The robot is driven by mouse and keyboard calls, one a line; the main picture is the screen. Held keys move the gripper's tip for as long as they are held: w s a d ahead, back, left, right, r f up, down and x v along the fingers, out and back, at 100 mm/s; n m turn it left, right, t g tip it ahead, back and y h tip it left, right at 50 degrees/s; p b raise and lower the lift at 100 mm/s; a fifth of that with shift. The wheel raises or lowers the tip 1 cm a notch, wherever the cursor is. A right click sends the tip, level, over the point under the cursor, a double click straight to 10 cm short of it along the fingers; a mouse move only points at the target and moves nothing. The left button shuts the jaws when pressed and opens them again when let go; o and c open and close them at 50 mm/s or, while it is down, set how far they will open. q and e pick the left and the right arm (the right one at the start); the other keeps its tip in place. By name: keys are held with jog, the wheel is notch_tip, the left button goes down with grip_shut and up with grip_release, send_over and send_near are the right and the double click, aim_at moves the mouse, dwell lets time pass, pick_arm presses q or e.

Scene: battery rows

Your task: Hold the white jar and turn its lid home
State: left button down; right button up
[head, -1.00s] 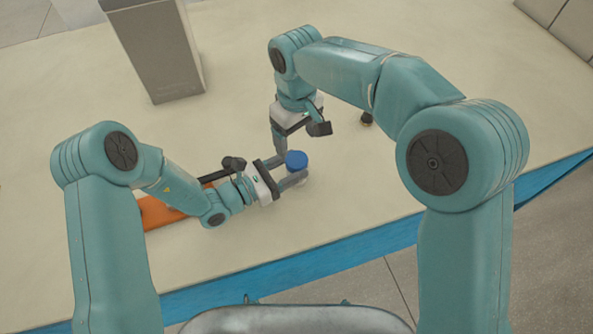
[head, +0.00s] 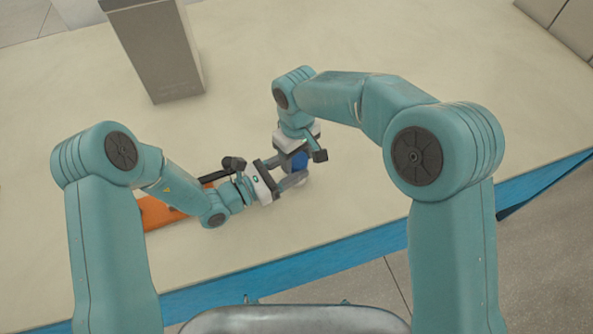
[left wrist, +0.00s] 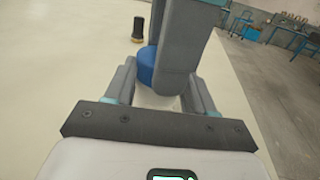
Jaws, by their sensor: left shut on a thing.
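The white jar (left wrist: 158,100) stands on the table, mostly hidden by gripper fingers; a sliver shows in the head view. Its blue lid (head: 299,161) sits on top and also shows in the left wrist view (left wrist: 147,66). My left gripper (head: 296,172) is shut on the jar from the left, one finger on each side. My right gripper (head: 296,160) points down at the lid from above. In the left wrist view one of its grey fingers (left wrist: 178,45) hangs close in front of the lid. Whether its fingers touch the lid cannot be told.
An orange item (head: 160,213) lies left of the jar, partly under my left arm. A tall grey box (head: 160,60) stands at the back left. A small dark cylinder (left wrist: 138,30) stands beyond the jar. The table's blue front edge (head: 350,255) is near me.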

jog(key=c, duration=0.4)
jog(key=m, duration=0.3)
jog(key=shift+m, duration=0.3)
jog(key=o, duration=1.2)
jog(key=shift+c, duration=0.2)
jog(key=shift+r, duration=2.25)
jog(key=shift+c, duration=0.3)
